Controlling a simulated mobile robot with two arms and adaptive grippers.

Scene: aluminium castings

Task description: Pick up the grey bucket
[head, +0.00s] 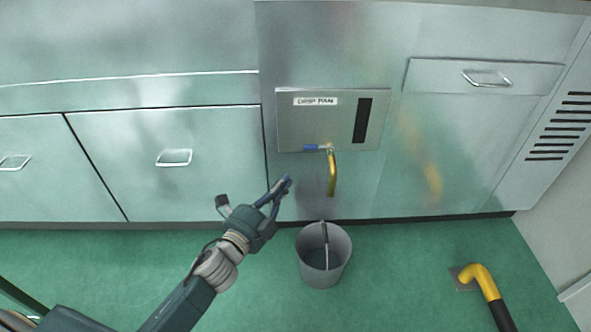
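The grey bucket (312,274) stands upright on the green floor, in front of the metal cabinets and below the drip pan's tap. A dark, narrow bar (325,236), which looks like its handle, crosses the bucket's opening. The inside bottom looks dark; I cannot tell what is in it. My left gripper (254,193) is to the left of the bucket and apart from it. Its fingers are spread, with nothing between them. My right gripper does not show.
A brass spout (332,172) with a blue lever hangs from the panel labelled "DRIP PAN" (300,130), above the bucket. A yellow and black pipe (484,282) rises from the floor at the right. Drawers line the back. The floor between bucket and pipe is clear.

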